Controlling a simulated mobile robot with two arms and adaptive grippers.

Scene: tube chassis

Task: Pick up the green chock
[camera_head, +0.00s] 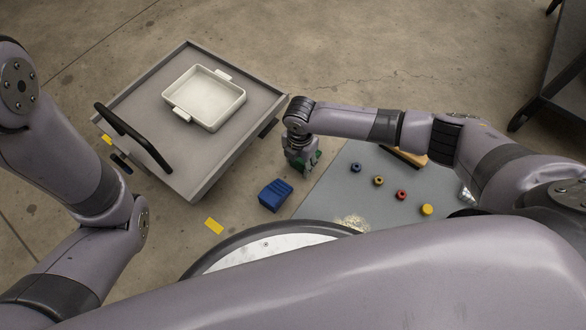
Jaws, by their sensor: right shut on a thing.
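The green chock (317,156) shows only as small green bits at my right gripper, and most of it is hidden. My right gripper (302,163) is shut on it, pointing down near the left edge of the grey mat. I cannot tell whether the chock is clear of the floor. My left arm comes in from the left, but its gripper is out of the picture.
A blue chock (275,195) lies on the floor just below the right gripper. A grey cart (168,98) with a white tray (206,97) stands to the left. Small blue, brown, red and yellow parts lie on the grey mat (340,195). A dark wheeled frame (545,97) stands far right.

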